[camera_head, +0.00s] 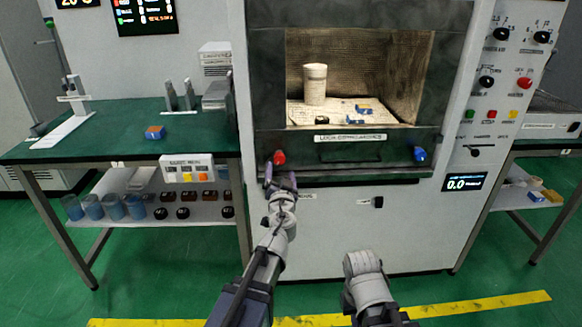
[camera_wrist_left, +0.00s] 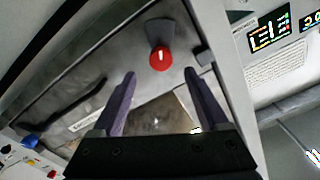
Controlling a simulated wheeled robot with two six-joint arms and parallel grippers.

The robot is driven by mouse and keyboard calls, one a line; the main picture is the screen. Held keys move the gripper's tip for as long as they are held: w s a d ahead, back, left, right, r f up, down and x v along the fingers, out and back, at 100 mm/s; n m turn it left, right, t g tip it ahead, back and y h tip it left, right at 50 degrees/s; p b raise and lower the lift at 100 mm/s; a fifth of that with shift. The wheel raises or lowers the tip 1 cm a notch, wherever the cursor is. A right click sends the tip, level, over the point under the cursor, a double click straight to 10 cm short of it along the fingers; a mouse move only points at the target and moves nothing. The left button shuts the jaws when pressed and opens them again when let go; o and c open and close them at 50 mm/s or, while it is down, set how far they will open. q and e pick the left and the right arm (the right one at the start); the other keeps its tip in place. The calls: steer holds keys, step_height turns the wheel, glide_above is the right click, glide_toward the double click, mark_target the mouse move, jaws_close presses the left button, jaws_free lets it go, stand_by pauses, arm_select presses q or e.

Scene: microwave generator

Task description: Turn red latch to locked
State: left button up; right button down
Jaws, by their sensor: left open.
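The red latch (camera_head: 279,158) is a round knob at the left end of the dark drawer-like front under the open chamber. In the left wrist view the red latch (camera_wrist_left: 161,59) carries a short white mark, with a grey plate behind it. My left gripper (camera_head: 281,177) is open just below and in front of the latch. In the left wrist view my left gripper (camera_wrist_left: 159,78) has its two purple fingers spread, one to either side of the latch's line, with nothing between them. My right arm shows low in the head view, but its fingers do not.
A blue latch (camera_head: 421,155) sits at the front's right end, with a dark handle (camera_head: 350,152) between. The chamber holds a white cylinder (camera_head: 315,85) and small blue pieces. A green bench (camera_head: 100,135) stands left. A control panel (camera_head: 495,90) is right.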

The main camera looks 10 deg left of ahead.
mark_target(280, 161)
arm_select(q)
steer(key=shift+x, duration=3.9)
jaws_close()
